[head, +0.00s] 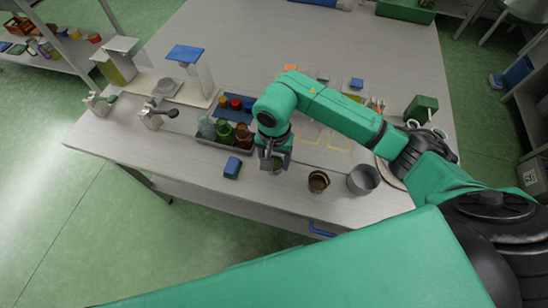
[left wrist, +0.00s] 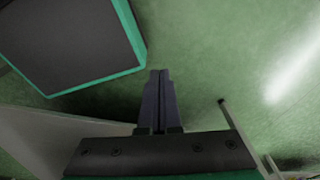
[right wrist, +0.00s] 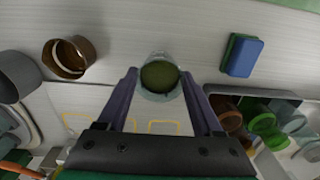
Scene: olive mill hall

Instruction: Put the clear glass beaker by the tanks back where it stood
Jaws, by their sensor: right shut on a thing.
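A clear glass beaker (right wrist: 160,77) with dark olive-green contents is between the fingers of my right gripper (right wrist: 160,88). My right gripper (head: 274,158) is shut on it near the table's front edge; in the head view the gripper hides most of the beaker. I cannot tell whether its base touches the table. The tanks stand at the table's left end: an olive-yellow one (head: 116,68) and a pale one with a blue top (head: 186,54). My left gripper (left wrist: 157,75) is shut and empty over the floor.
A grey tray (head: 222,147) of green, brown and clear jars sits left of my right gripper. A blue block (head: 232,168) lies before it. A brown beaker (head: 318,181) and a grey metal cup (head: 363,179) stand to the right. Yellow outlines (head: 340,142) mark the table behind.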

